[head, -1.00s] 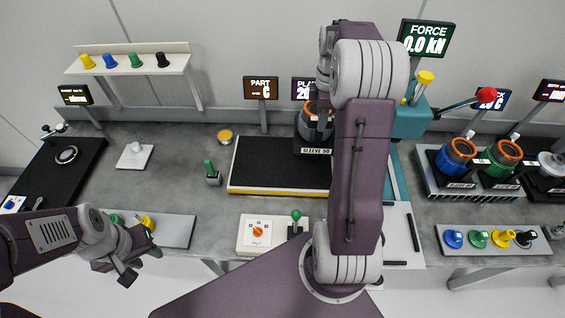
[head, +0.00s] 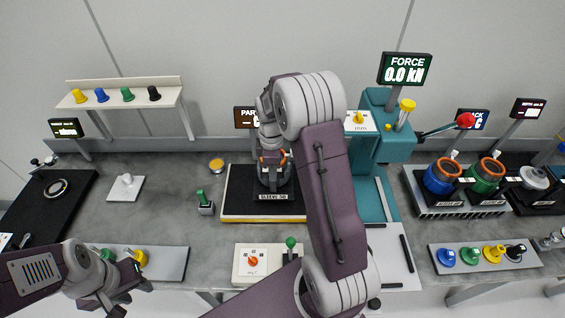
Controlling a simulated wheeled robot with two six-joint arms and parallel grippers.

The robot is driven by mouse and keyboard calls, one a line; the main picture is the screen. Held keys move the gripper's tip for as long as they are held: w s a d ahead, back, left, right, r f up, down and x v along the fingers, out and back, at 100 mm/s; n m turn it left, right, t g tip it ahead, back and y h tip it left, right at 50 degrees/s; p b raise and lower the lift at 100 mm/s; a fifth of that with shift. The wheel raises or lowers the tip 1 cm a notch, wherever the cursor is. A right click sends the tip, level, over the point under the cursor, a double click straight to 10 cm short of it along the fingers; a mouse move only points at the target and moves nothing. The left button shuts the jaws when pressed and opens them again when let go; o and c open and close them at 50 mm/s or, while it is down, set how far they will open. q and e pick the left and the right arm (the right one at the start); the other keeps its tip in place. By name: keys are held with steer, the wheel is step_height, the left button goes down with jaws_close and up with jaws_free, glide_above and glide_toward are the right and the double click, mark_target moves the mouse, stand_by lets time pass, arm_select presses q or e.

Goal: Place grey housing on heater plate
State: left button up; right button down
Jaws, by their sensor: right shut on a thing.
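The grey housing (head: 273,181), with an orange ring at its top and a black base labelled SLEEVE 50, is over the right part of the black heater plate (head: 240,194) with the yellow front edge. I cannot tell if it touches the plate or hangs just above it. My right gripper (head: 271,157) is shut on the housing from above, with my arm hiding part of it. My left gripper (head: 122,289) is open and empty at the lower left, in front of the small shelf with coloured plugs.
The heater's control box (head: 253,262) with an orange knob stands in front of the plate. The teal press (head: 385,133) is close on the right. A rack (head: 465,197) with blue and green housings stands farther right. The plate's left part is clear.

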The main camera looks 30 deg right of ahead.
step_height(320, 180, down, 3)
steer(key=shift+f+p, duration=0.15)
steer(key=shift+p, duration=0.3)
steer(key=shift+w+d+f, duration=0.1)
steer(key=shift+f, duration=0.25)
steer(key=shift+f, duration=0.1)
steer(key=c, duration=1.3)
jaws_free()
steer(key=shift+s, duration=0.2)
